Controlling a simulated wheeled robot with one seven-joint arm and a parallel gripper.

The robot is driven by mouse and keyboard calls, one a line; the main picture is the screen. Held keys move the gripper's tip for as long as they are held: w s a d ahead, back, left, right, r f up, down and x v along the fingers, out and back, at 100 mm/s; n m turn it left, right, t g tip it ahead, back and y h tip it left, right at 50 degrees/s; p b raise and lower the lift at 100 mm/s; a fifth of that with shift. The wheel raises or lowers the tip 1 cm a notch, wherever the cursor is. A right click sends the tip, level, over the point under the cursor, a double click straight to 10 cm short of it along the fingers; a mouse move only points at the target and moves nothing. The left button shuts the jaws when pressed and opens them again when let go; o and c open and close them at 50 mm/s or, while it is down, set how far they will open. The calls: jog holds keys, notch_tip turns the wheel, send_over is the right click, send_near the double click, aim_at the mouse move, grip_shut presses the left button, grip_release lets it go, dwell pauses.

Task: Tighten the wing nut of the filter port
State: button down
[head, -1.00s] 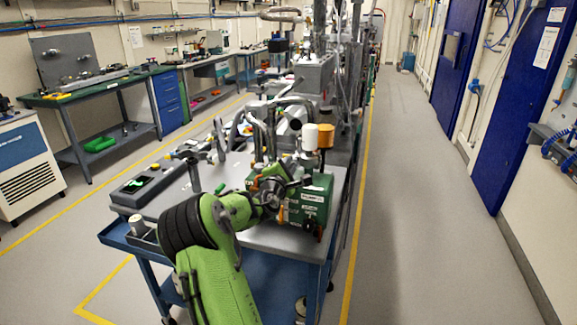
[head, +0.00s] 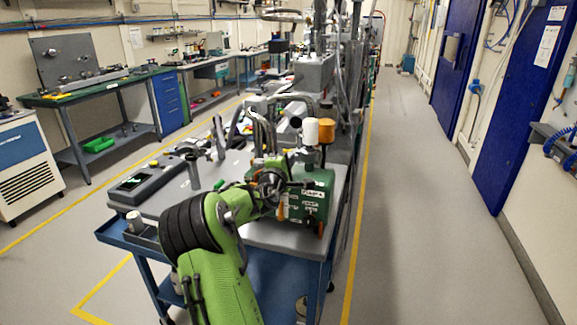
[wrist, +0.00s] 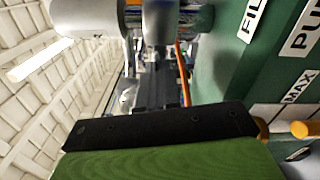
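The green pump (head: 312,203) sits on the grey-topped cart, with white labels on its side. In the wrist view, its green wall (wrist: 235,75) fills the right side, with cut-off labels beginning "FIL" and "PU" and one reading "MAX". I cannot make out the filter port's wing nut in either view. My gripper (head: 270,184) is at the pump's left end in the head view; its fingertips are hard to separate from the parts behind. I cannot tell whether it touches the pump, or whether it is open or shut.
A white cup-like part (head: 311,131) and an orange one (head: 326,131) stand above the pump, close to bent metal pipes (head: 262,125). The blue cart (head: 290,262) carries a dark grey device (head: 150,184) at left. The floor aisle (head: 410,200) at right is clear.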

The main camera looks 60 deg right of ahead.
jog(key=m+b, duration=0.4)
jog(key=m, duration=0.1)
jog(key=shift+f+m, duration=0.15)
jog(key=shift+m, duration=0.15)
jog(key=shift+m+b, duration=1.35)
jog(key=shift+m, duration=0.45)
jog(key=c, duration=1.3)
grip_release()
jog(key=shift+r, duration=0.25)
jog(key=a, duration=0.5)
jog(key=s+a, duration=0.1)
jog(key=a, duration=0.4)
jog(key=s+a, duration=0.1)
jog(key=a, duration=0.4)
jog(key=shift+s+a, duration=0.25)
jog(key=shift+a, duration=0.05)
